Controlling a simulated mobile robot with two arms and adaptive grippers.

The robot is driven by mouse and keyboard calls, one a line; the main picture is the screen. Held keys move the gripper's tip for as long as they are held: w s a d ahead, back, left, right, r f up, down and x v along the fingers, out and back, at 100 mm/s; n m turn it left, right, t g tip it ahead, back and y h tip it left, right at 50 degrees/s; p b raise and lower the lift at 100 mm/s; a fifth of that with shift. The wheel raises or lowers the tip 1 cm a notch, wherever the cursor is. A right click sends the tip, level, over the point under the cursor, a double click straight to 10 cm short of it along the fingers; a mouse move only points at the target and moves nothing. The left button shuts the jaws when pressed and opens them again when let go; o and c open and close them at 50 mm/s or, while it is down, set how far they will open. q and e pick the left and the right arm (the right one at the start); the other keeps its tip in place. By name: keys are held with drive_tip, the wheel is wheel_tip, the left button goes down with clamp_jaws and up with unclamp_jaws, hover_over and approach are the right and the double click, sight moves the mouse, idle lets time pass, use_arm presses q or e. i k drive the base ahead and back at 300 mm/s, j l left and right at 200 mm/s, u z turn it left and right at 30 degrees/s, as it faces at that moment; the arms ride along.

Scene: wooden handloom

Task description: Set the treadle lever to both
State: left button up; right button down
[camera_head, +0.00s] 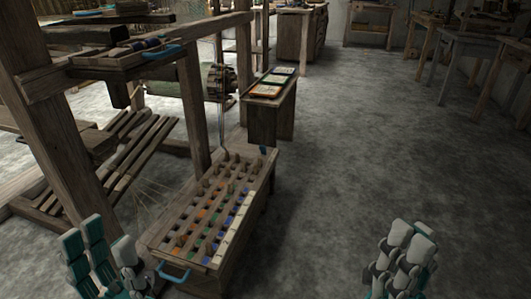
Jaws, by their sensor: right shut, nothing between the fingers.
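Wooden treadle slats (140,163) lie slanted in the lower part of the loom at the left. A thin upright rod (221,125) stands by the front loom post, above the far end of a peg box; I cannot tell whether it is the treadle lever. No lever setting can be read. My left gripper (108,243) is at the bottom left, left of the peg box, with its fingers apart and nothing between them. My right gripper (410,240) is at the bottom right over bare floor, shut and empty.
The peg box (168,238) with rows of holes, coloured pegs and a blue handle (173,273) stands in front. A low bench (270,115) with small trays is behind it. Loom posts (193,105) block the left. Floor (350,150) is clear at centre right; tables line the back.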

sight(263, 148)
drive_tip(key=i+l+u, duration=0.15)
drive_tip(key=i+l, duration=0.15)
drive_tip(key=i+l+u, duration=0.15)
drive_tip(key=i+l, duration=0.15)
drive_tip(key=i+l+u, duration=0.15)
drive_tip(key=i+l, duration=0.15)
drive_tip(key=i+l+u, duration=0.15)
drive_tip(key=l, duration=0.3)
drive_tip(key=i+l+u, duration=0.15)
drive_tip(key=i+l, duration=0.2)
drive_tip(key=i+l+u, duration=0.15)
drive_tip(key=l, duration=0.35)
drive_tip(key=i+j, duration=0.15)
drive_tip(key=j, duration=0.15)
drive_tip(key=i+j, duration=0.15)
drive_tip(key=j, duration=0.15)
